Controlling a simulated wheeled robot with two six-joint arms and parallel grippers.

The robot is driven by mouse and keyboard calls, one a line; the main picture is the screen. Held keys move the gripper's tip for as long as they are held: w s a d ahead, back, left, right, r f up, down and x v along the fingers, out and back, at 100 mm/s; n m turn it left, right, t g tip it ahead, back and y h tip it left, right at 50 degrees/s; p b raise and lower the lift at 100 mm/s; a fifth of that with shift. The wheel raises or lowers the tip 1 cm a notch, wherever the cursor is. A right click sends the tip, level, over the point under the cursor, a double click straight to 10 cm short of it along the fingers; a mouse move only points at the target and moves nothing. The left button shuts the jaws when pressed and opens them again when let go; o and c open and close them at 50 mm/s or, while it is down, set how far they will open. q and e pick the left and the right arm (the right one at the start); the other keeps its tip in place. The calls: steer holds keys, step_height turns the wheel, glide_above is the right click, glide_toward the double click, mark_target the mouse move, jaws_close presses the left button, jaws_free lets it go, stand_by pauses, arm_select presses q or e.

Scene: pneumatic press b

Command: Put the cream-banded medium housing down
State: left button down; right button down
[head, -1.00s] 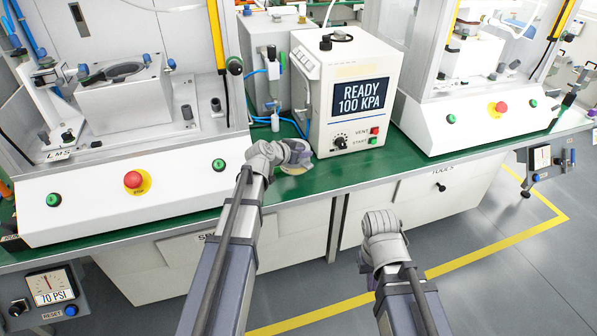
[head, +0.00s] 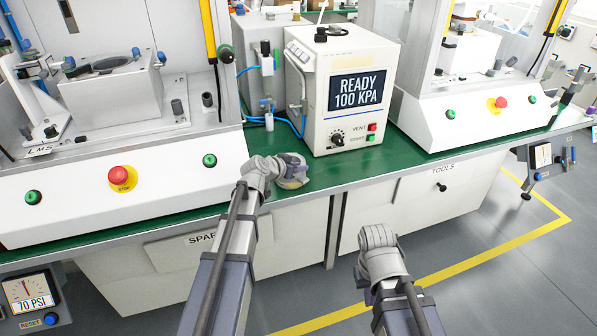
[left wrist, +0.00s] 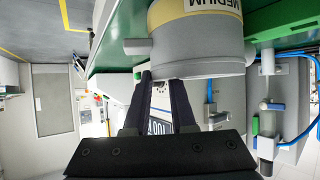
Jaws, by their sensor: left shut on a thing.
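The cream-banded medium housing (head: 293,183) is low over the green bench top, in front of the READY 100 KPA box. In the left wrist view its cream band with the word MEDIUM (left wrist: 212,20) shows at the top, above a grey rim. My left gripper (head: 285,163) is shut on the housing; its dark fingers (left wrist: 165,80) reach the rim in the left wrist view. I cannot tell whether the housing's base touches the bench. My right gripper's wrist (head: 378,245) is over the floor in front of the bench; its fingers are hidden.
The tester box (head: 345,90) stands just behind the housing, with blue tubes (head: 290,123) at its left. White press consoles stand left (head: 120,195) and right (head: 480,112). The green bench top (head: 350,172) is bare right of the housing.

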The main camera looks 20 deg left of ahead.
arm_select(q)
steer(key=c, duration=1.2)
jaws_free()
steer(key=o, duration=0.5)
steer(key=shift+c, duration=0.2)
steer(key=shift+r, duration=0.2)
steer(key=p+v, duration=0.6)
steer(key=v, duration=0.6)
